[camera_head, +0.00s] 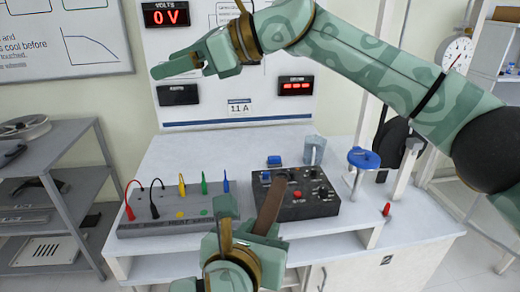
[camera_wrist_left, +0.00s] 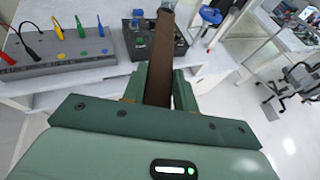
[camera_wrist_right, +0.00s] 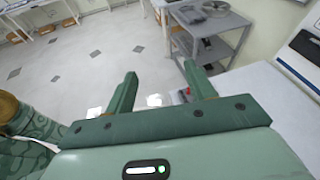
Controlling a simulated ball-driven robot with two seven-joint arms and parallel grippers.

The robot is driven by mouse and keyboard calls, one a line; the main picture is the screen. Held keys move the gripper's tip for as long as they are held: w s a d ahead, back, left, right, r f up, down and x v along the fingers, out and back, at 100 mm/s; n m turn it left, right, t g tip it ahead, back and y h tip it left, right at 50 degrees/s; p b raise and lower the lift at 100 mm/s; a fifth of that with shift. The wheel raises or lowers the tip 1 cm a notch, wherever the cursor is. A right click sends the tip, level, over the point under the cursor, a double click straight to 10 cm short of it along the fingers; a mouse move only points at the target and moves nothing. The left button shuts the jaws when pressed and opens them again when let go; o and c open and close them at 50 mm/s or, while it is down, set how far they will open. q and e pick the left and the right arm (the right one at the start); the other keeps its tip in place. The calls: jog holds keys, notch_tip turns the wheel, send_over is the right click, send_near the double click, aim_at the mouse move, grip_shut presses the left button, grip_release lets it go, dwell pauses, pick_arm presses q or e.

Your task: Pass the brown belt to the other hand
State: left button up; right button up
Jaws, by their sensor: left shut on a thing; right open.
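The brown belt (camera_head: 269,207) shows as a flat strip in the head view, standing up from my left gripper (camera_head: 252,228) and leaning slightly right. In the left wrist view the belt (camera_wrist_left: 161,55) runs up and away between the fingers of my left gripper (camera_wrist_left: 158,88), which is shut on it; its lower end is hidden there. My right gripper (camera_head: 177,66) is up at the left in front of the wall panel, pointing left and well apart from the belt. In the right wrist view my right gripper (camera_wrist_right: 160,88) is open with nothing between its fingers.
Behind the belt, a black control box (camera_head: 312,204) stands on the white bench (camera_head: 185,155). Left of it is a grey terminal block (camera_head: 150,226) with leads and coloured plugs. A blue-topped stand (camera_head: 362,160) is at the right. Grey shelves (camera_head: 60,190) stand left.

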pick_arm(q)
jog(key=shift+s+r, duration=0.1)
pick_arm(e)
jog(key=s+d+f+n+h, duration=0.1)
jog(key=s+f+n+h, duration=0.2)
jog(key=s+n+h, duration=0.15)
pick_arm(q)
jog(key=shift+s+a, duration=0.1)
jog(key=shift+w, duration=0.25)
jog(key=shift+s, duration=0.1)
pick_arm(e)
jog(key=n+h, duration=1)
send_over(261, 214)
notch_tip(261, 214, down, 9)
pick_arm(q)
jog(key=shift+s, duration=0.1)
pick_arm(e)
jog(key=shift+n+g, duration=0.3)
jog(key=shift+n, duration=0.15)
notch_tip(261, 214, down, 12)
jog(key=shift+r, duration=0.1)
